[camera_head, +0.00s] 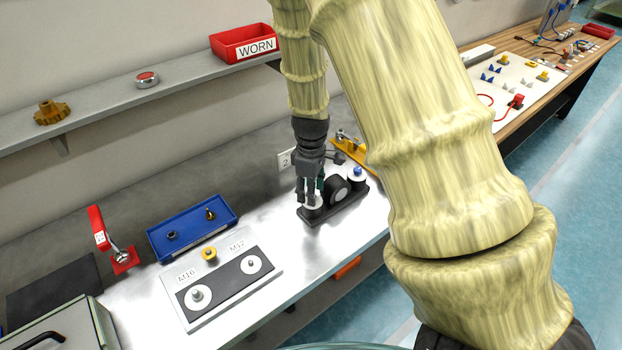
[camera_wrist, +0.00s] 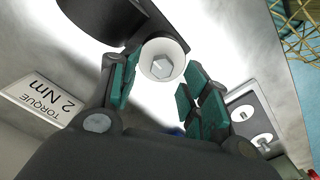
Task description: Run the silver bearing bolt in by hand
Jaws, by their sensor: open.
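The silver bearing bolt (camera_wrist: 161,67) has a hex head and sits in a white round disc (camera_wrist: 175,50) at one end of the dark bearing block (camera_wrist: 110,18). My gripper (camera_wrist: 158,82) is open, with one teal-padded finger on each side of the bolt head in the wrist view; I cannot tell whether the pads touch it. In the head view my gripper (camera_head: 311,196) points down over the left end of the bearing block (camera_head: 345,208).
A blue-headed bolt (camera_head: 357,171) stands on the block's right end, beyond a black roller (camera_head: 337,189). A torque sign (camera_wrist: 45,98) is close by. A blue tray (camera_head: 192,228), an M16/M12 plate (camera_head: 222,280) and a red-handled clamp (camera_head: 110,240) stand left.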

